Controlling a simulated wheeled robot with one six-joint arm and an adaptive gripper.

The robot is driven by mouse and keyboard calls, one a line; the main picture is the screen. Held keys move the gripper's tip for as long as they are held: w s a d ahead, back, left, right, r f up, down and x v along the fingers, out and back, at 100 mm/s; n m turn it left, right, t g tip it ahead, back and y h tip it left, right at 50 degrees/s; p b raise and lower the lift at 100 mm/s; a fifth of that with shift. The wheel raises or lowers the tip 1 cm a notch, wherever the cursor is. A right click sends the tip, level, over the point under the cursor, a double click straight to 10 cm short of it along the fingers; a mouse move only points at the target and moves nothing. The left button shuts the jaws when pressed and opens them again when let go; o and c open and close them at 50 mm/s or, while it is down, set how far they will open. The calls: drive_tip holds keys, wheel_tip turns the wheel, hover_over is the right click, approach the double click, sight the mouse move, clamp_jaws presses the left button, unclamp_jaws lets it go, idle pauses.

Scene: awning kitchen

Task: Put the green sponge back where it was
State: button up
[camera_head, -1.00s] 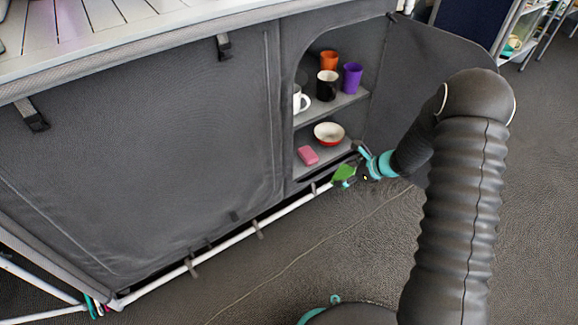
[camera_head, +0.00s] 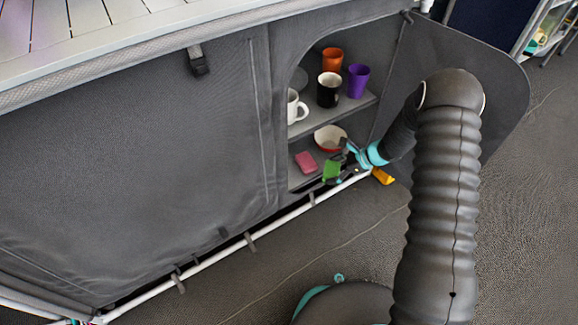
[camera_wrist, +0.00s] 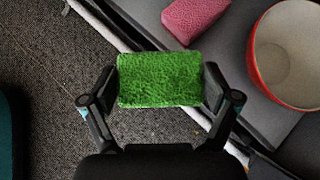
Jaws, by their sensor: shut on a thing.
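The green sponge (camera_head: 331,170) is between the fingers of my gripper (camera_head: 341,168), at the front of the open cupboard's lower shelf (camera_head: 301,180). In the wrist view the sponge (camera_wrist: 160,80) is gripped at its left and right ends by both fingers of my gripper (camera_wrist: 160,90). There it overlaps the shelf's front edge, with carpet showing below and to its left. I cannot tell its height above the shelf. A pink sponge (camera_head: 306,162) lies on the lower shelf, and it also shows in the wrist view (camera_wrist: 195,17).
A red-and-white bowl (camera_head: 328,138) stands on the lower shelf, close to my gripper. The upper shelf holds a white mug (camera_head: 295,107), a black mug (camera_head: 328,90), an orange cup (camera_head: 332,60) and a purple cup (camera_head: 358,81). A yellow object (camera_head: 382,177) lies below the door (camera_head: 490,90).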

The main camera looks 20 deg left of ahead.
hover_over(288, 174)
drive_tip(key=shift+a, duration=0.1)
drive_tip(key=shift+f, duration=1.75)
drive_tip(key=shift+f+b, duration=0.15)
drive_tip(key=shift+b, duration=0.15)
drive_tip(key=o, duration=0.7)
drive_tip(key=shift+r+p, duration=0.3)
drive_tip(key=shift+r, duration=0.05)
drive_tip(key=shift+v, duration=3.55)
